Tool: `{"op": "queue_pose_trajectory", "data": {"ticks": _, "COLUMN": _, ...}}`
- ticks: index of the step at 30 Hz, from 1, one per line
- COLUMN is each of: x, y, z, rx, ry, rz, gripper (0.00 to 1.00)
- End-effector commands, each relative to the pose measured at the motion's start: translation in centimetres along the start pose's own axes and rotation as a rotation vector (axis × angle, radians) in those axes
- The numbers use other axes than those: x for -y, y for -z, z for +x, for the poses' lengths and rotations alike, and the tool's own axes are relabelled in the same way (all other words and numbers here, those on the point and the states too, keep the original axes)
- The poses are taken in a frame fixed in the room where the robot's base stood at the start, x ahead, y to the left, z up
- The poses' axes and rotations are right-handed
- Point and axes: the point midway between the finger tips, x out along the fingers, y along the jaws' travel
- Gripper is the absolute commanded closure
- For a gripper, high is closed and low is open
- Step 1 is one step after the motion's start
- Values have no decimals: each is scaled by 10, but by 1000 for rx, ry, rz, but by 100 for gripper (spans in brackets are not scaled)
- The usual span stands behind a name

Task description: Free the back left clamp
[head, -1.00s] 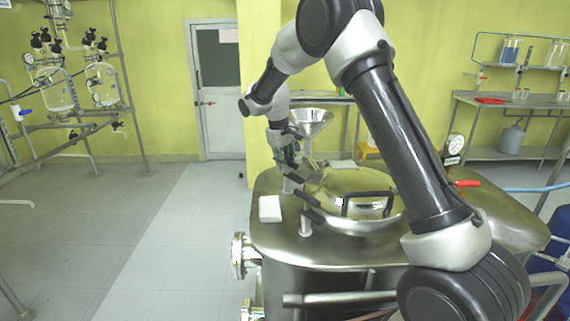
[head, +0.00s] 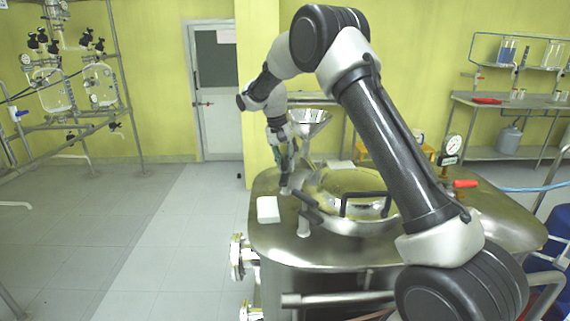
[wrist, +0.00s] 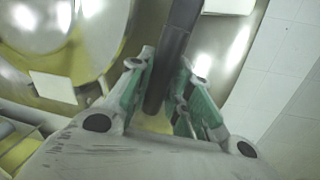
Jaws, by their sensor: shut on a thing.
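The back left clamp stands at the back left rim of the round metal lid (head: 350,184). In the wrist view its dark bar-like handle (wrist: 178,35) runs between the green-padded fingers. My gripper (head: 284,166) points down over this clamp, and it also shows in the wrist view (wrist: 168,72). It is shut on the handle. The fingers hide much of the clamp in the head view, so I cannot tell whether it still presses on the lid. The front left clamp (head: 309,208), with a dark handle on a pale post, stands nearer the camera.
The steel vessel top (head: 275,240) carries a white block (head: 268,209) left of the clamps. A metal funnel (head: 309,122) stands behind my gripper. A gauge (head: 452,146) and red handle (head: 465,184) are at the right. Open floor lies left.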

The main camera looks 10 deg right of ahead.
Motion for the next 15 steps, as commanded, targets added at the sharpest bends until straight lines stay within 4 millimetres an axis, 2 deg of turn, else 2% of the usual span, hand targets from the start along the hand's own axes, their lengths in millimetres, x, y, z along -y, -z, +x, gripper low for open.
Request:
{"op": "queue_pose_trajectory", "data": {"ticks": 6, "x": -5, "y": 3, "z": -2, "rx": 14, "ry": -4, "rz": 99, "gripper": 100}}
{"op": "queue_pose_trajectory", "data": {"ticks": 15, "x": -5, "y": 2, "z": -1, "rx": 26, "ry": -4, "rz": 151, "gripper": 100}}
